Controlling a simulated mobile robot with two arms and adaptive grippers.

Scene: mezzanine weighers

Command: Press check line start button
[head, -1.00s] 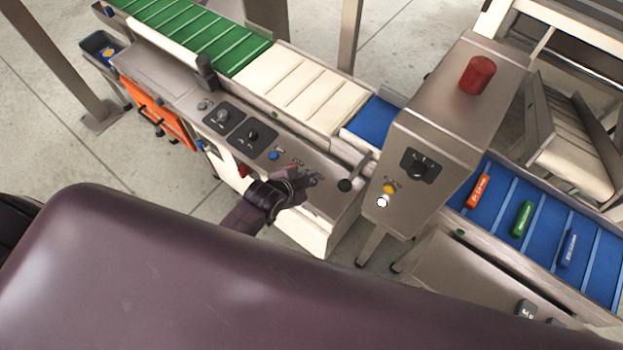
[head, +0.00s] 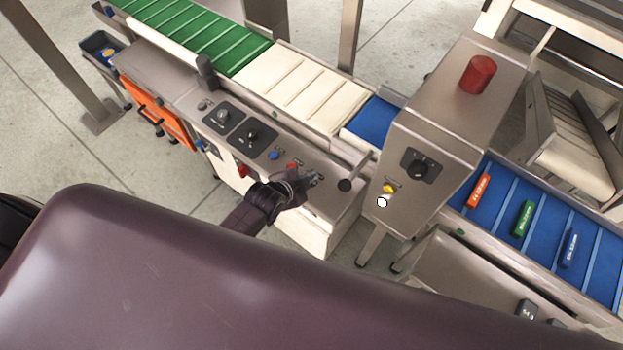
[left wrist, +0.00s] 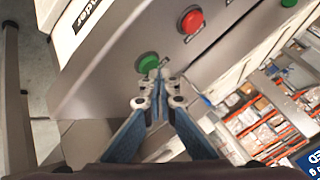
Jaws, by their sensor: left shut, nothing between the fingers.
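My left gripper (head: 306,182) is shut and empty over the right end of the grey control panel (head: 325,196). A green button (left wrist: 147,62) shows just beyond its fingertips in the left wrist view, where the closed gripper (left wrist: 160,74) overlaps the button's lower edge. I cannot tell whether they touch. A red button (left wrist: 191,21) sits up and right of the green one; it also shows in the head view (head: 291,167), beside the gripper. The green button is hidden behind the gripper in the head view. The button labels are too small to read. My right gripper is not in view.
Left along the panel are a blue button (head: 274,155) and two black dial plates (head: 224,116). A black-knobbed lever (head: 345,185) stands just right of the gripper. Beyond it rises a metal cabinet (head: 440,115) with a yellow button (head: 389,188). Conveyor belts (head: 300,88) run behind.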

